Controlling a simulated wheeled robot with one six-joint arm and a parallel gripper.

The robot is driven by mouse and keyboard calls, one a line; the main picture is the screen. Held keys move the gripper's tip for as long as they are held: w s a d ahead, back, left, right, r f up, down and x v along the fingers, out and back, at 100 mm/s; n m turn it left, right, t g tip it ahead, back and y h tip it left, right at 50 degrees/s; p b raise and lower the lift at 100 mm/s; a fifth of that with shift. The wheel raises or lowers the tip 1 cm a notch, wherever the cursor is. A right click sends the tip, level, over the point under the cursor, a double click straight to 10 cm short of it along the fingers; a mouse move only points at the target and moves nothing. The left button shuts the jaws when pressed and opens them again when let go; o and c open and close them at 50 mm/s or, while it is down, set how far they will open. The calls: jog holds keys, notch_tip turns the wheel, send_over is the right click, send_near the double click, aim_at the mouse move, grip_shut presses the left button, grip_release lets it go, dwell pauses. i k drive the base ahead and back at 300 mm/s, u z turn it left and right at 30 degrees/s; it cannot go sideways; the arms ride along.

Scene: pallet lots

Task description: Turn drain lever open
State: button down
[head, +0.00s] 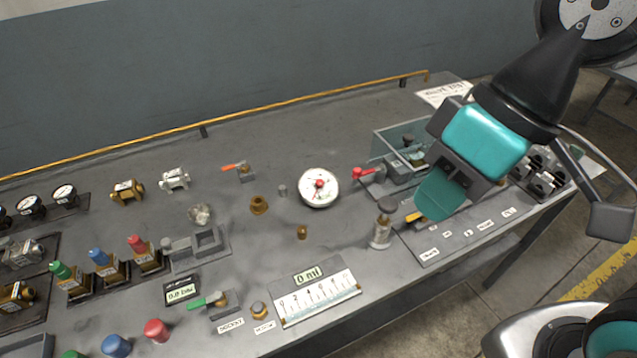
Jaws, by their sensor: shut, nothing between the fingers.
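No label that I can read marks one lever as the drain lever. A green-handled lever valve (207,302) sits at the front of the bench. A red-handled lever (365,174) sits right of the round gauge, by a clear box. An orange-handled lever valve (235,168) is farther back to the left. A yellow handle (415,217) shows partly beside my gripper (438,200). My gripper is shut and empty, above the right part of the bench, in front of the clear box. It hides part of what lies below it.
A white dial gauge (319,188) stands mid-bench. A small glass bottle (381,228) stands left of my gripper. A yellow rail (270,98) runs along the back. Colored-top valves crowd the left.

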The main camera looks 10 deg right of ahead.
aim_at(415, 216)
jog(key=z, duration=1.1)
jog(key=k, duration=0.9)
jog(key=u, duration=0.95)
jog(key=i, duration=0.5)
jog(key=u, duration=0.1)
